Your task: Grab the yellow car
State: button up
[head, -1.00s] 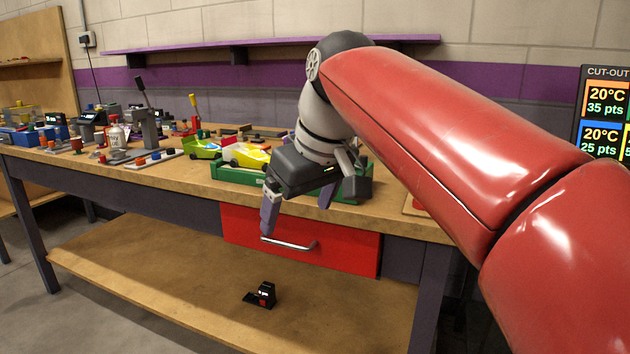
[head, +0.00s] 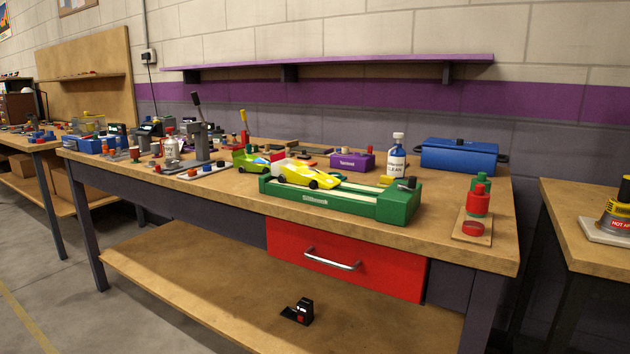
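The yellow car (head: 308,176) is low and wedge-shaped with dark wheels and some white at its rear. It sits at the left end of the long green tray (head: 340,202) near the front of the workbench. A green car (head: 250,160) stands just behind and to the left of it. My gripper and arm are not in the head view now, so their place and opening are hidden.
A red drawer (head: 345,262) with a metal handle is under the bench top. A white bottle (head: 397,160), a purple box (head: 352,161) and a blue toolbox (head: 459,157) stand behind the tray. A grey lever press (head: 200,140) stands left. Red bottle (head: 477,203) stands right.

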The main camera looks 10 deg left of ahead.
aim_at(305, 171)
jog(key=i+j+z, duration=0.1)
jog(key=j+z, duration=0.55)
jog(key=z, duration=0.25)
jog(key=i+j, duration=0.05)
